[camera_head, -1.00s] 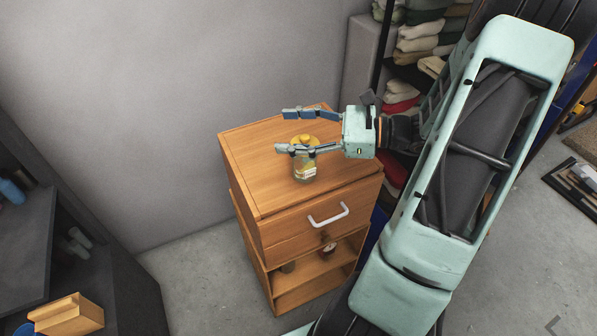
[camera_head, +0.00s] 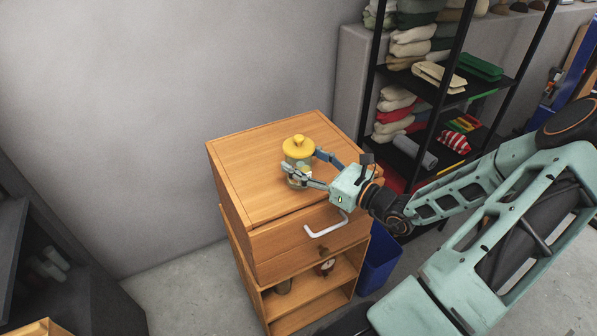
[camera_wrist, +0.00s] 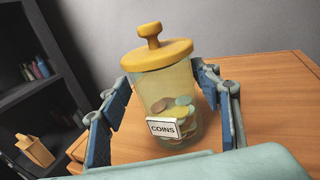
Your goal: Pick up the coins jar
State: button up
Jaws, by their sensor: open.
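The coins jar (camera_head: 299,153) is a clear jar with a yellow knobbed lid and coins inside. It stands upright on top of the wooden cabinet (camera_head: 240,160). In the wrist view the jar (camera_wrist: 168,100) faces me with its "COINS" label. My gripper (camera_head: 303,168) is open, with one finger on each side of the jar at body height, below the lid. In the wrist view my gripper (camera_wrist: 165,118) shows a gap on the left of the jar; the right finger is close to the glass, and I cannot tell whether it touches.
The cabinet has a drawer with a white handle (camera_head: 326,226) and open shelves below. A blue bin (camera_head: 378,262) stands to its right. A black rack (camera_head: 425,85) with folded cloths stands behind on the right. The cabinet top around the jar is clear.

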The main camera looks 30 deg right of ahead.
jog(key=x, duration=0.7)
jog(key=shift+d+r, duration=0.15)
jog(key=shift+d, duration=0.1)
grip_shut()
jog(key=shift+r, duration=0.1)
dwell(0.5)
